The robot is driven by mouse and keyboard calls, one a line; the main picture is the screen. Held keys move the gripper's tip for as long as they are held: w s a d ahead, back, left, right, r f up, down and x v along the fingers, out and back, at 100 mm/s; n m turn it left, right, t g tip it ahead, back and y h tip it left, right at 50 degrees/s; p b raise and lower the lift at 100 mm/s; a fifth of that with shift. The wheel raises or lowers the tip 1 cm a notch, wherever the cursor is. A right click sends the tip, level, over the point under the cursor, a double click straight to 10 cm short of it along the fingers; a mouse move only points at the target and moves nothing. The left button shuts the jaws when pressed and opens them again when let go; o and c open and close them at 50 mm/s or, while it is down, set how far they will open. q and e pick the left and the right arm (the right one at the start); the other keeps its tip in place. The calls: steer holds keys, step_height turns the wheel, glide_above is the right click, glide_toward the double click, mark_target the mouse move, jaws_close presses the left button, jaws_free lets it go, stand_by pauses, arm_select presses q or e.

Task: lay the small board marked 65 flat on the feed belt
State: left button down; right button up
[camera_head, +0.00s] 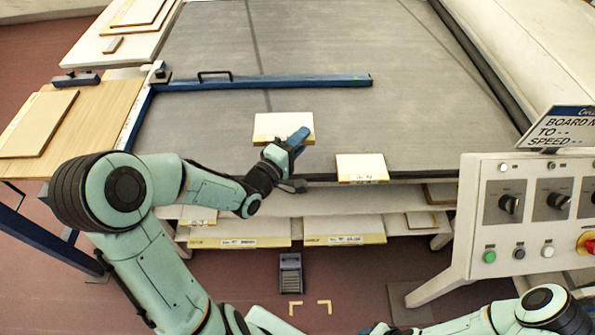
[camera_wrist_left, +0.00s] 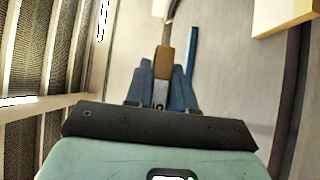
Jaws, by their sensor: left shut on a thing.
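My left gripper (camera_head: 296,143) is shut on a small pale board (camera_head: 283,126), holding it by its near edge over the front part of the grey feed belt (camera_head: 330,45). In the head view the board's broad face shows and looks roughly level; I cannot tell whether its underside touches the belt. In the left wrist view the board (camera_wrist_left: 164,62) is seen edge-on between the blue fingers (camera_wrist_left: 162,85), with a partly covered label; its number cannot be read. My right gripper is not seen; only part of that arm shows at the bottom right.
Another small board (camera_head: 361,166) lies at the belt's front edge, right of the held one. A blue bar (camera_head: 265,82) crosses the belt behind. Shelves below hold labelled boards (camera_head: 240,242). A control panel (camera_head: 530,210) stands right, a wooden side table (camera_head: 95,115) left. The belt's middle is clear.

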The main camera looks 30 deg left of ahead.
arm_select(q)
step_height(320, 180, down, 18)
steer(key=b, duration=0.2)
steer(key=shift+r+b, duration=0.15)
steer(key=shift+b, duration=0.25)
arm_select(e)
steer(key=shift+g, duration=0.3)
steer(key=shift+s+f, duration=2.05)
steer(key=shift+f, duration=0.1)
arm_select(q)
steer(key=shift+s, duration=0.1)
steer(key=shift+f, duration=0.25)
steer(key=c, duration=1)
jaws_free()
steer(key=shift+o, duration=0.2)
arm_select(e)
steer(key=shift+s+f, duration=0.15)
arm_select(q)
steer(key=shift+r, duration=0.15)
